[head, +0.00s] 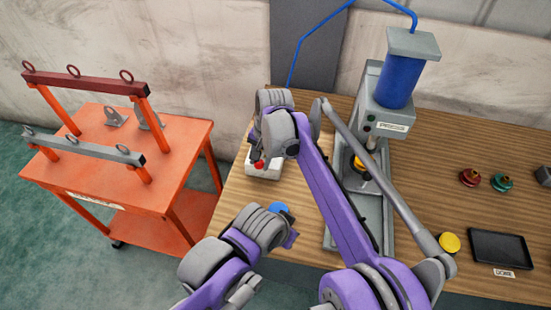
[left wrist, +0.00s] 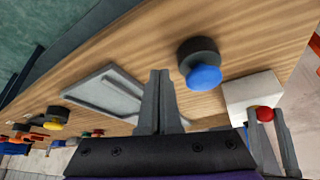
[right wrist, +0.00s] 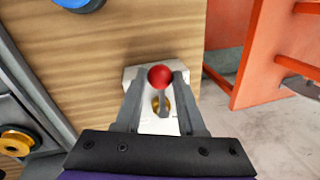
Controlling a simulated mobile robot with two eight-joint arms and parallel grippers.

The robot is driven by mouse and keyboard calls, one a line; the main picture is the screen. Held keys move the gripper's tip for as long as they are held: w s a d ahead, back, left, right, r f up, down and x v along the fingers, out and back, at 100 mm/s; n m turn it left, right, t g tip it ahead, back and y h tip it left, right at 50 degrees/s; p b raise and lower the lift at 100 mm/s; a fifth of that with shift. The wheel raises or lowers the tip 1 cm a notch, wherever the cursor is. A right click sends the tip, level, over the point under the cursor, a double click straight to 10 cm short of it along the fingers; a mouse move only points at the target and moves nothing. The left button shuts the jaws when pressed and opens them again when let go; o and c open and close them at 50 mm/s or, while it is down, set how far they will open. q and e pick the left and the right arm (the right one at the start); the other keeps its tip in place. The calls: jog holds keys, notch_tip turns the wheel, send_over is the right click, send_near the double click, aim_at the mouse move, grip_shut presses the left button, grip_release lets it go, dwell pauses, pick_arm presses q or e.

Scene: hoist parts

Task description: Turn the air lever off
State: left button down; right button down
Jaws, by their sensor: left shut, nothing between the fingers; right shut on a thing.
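The air lever is a red ball on a short stem with a brass base, set on a white box (head: 262,172) near the table's left edge. The red ball (right wrist: 160,76) sits between the fingertips of my right gripper (right wrist: 157,84), which is shut on the lever. In the head view my right wrist covers much of the box and lever. My left gripper (left wrist: 162,90) is shut and empty, above the wooden table near the blue button (left wrist: 204,77). The lever's red ball (left wrist: 265,114) and my right fingers also show in the left wrist view.
A press with a blue cylinder (head: 400,82) stands at the back right. An orange cart (head: 180,150) stands left, apart from the table.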

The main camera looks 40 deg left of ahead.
jog(key=shift+a, duration=0.1)
dwell(0.4)
jog(key=c, duration=0.5)
grip_release()
jog(key=r, duration=0.3)
jog(key=d+r, duration=0.1)
jog(key=r, duration=0.3)
jog(key=d+r, duration=0.1)
jog(key=r, duration=0.2)
jog(key=shift+w+r+p, duration=0.2)
jog(key=shift+r+p, duration=0.1)
jog(key=shift+r, duration=0.05)
